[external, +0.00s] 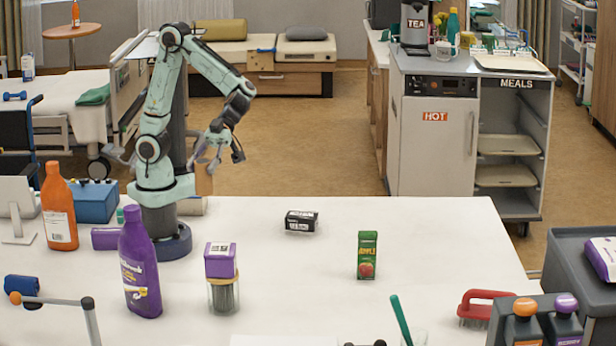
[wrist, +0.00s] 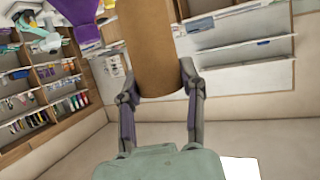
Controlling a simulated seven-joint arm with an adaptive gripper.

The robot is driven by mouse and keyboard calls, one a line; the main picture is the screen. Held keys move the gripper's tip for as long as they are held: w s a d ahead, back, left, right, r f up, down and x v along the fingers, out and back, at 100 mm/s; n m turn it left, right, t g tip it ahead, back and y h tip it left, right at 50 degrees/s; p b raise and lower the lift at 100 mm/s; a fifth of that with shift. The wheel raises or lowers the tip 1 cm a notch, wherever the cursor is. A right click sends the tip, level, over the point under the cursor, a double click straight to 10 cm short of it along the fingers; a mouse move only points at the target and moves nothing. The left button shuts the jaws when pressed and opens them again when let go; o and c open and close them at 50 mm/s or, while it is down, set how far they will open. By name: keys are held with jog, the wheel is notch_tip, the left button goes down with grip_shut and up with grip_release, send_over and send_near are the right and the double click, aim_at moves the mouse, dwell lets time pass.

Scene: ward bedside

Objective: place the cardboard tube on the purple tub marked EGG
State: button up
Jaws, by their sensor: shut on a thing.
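The cardboard tube (wrist: 145,45) is a plain brown cylinder between my two fingers in the wrist view. My gripper (wrist: 160,88) is shut on it. In the external view my gripper (external: 218,152) is raised behind the table's far left part, beside my upright arm. A brown upright piece (external: 203,180) just below the fingers looks like the tube, partly hidden. A purple block-shaped container (external: 221,262) with a pale label sits on a clear jar at the table's front left; I cannot read EGG on it. My gripper is behind and above it, well apart.
A tall purple bottle (external: 140,265) and an orange bottle (external: 60,210) stand left of the jar. A small black box (external: 301,221) and a green apple carton (external: 367,255) stand to the right. A red-handled brush (external: 487,305) lies front right. The table's right middle is clear.

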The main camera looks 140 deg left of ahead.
jog(key=shift+w+d+f, duration=0.3)
jog(key=shift+w+f, duration=0.75)
jog(key=shift+f, duration=0.6)
jog(key=shift+w+d+f, duration=0.25)
jog(key=shift+w+f, duration=0.85)
jog(key=shift+f, duration=0.5)
jog(key=shift+w+d+f, duration=0.3)
jog(key=shift+w+f, duration=0.75)
jog(key=shift+f, duration=0.6)
jog(key=o, duration=0.9)
jog(key=shift+f, duration=0.15)
jog(key=shift+o, duration=0.2)
